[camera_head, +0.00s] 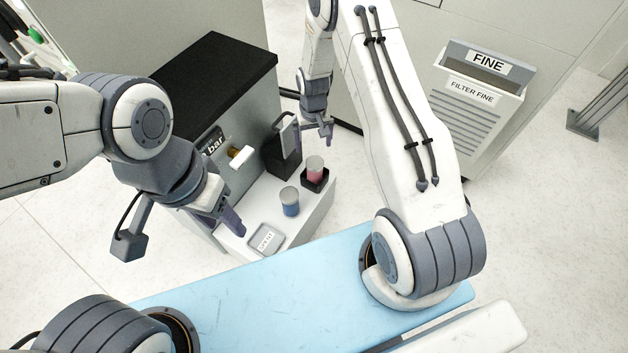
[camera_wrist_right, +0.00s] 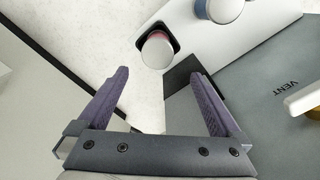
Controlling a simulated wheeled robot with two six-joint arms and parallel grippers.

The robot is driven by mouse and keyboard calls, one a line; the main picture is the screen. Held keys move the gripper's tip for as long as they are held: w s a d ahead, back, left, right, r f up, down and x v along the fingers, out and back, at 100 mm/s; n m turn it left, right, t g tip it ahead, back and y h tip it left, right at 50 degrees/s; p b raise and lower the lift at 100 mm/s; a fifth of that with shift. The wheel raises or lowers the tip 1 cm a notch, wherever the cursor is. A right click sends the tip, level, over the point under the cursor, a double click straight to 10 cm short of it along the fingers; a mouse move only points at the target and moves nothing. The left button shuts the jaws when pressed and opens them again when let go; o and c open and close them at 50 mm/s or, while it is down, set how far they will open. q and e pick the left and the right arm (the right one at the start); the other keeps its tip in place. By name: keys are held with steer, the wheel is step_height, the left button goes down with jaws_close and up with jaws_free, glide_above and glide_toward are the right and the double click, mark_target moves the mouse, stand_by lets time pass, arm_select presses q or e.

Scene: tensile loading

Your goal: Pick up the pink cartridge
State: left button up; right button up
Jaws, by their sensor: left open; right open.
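The pink cartridge (camera_head: 314,168) stands upright in a black square holder (camera_head: 316,184) on the white ledge of the grey machine. In the right wrist view its pale round top (camera_wrist_right: 158,50) and a little pink side show, ahead of the fingertips. My right gripper (camera_head: 319,133) is open and empty, a little behind the cartridge in the head view and apart from it. Its two purple fingers (camera_wrist_right: 160,80) are spread wide in the right wrist view. My left gripper (camera_head: 232,220) is open over the ledge's left part, beside a small tray; its fingers partly overlap in view.
A blue cartridge (camera_head: 290,202) stands on the ledge left of the pink one. A labelled grey tray (camera_head: 250,246) lies at the ledge's front. A black block (camera_head: 279,158) stands behind the cartridges. A FINE filter bin (camera_head: 468,118) is at right. A light blue surface (camera_head: 300,275) lies in front.

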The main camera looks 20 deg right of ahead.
mark_target(315, 162)
step_height(315, 162, down, 6)
steer(key=shift+d+f+b, duration=0.15)
steer(key=shift+f+b, duration=0.1)
steer(key=shift+b, duration=0.65)
step_height(315, 162, down, 5)
steer(key=shift+s+r+b, duration=0.1)
steer(key=shift+b, duration=1)
steer(key=shift+r, duration=0.1)
jaws_close()
